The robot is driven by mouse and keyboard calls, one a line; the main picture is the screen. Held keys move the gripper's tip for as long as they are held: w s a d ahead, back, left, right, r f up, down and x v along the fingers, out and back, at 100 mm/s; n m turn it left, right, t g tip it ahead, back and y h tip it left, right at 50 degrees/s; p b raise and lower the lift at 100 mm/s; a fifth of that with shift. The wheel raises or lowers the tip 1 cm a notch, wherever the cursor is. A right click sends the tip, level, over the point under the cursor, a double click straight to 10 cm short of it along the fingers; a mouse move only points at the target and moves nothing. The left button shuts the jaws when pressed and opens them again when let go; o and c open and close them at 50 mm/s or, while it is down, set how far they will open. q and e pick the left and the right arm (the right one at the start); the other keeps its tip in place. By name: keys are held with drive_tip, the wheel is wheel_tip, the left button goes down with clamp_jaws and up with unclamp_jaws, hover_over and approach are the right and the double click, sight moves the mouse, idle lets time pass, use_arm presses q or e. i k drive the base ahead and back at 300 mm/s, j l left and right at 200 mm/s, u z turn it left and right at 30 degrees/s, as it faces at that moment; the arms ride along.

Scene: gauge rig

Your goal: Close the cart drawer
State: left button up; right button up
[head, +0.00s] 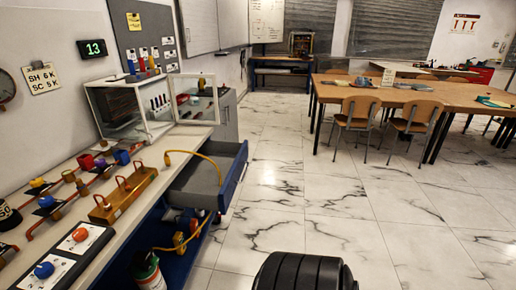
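The drawer (234,177) with a dark blue front is pulled out from the blue-framed bench or cart on the left. Its grey inside (200,176) looks empty in the part that shows. A yellow hose (214,160) arches from the worktop across the drawer opening. Neither of my grippers shows in the head view, so their state and distance from the drawer are hidden.
The worktop (130,212) holds a white glass-door cabinet (110,108), a wooden block with red handles (122,195) and pipes with coloured knobs. Marble floor (330,205) right of the drawer is clear. Chairs and tables stand farther back.

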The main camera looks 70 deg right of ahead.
sight(197, 185)
drive_tip(key=z, duration=2.05)
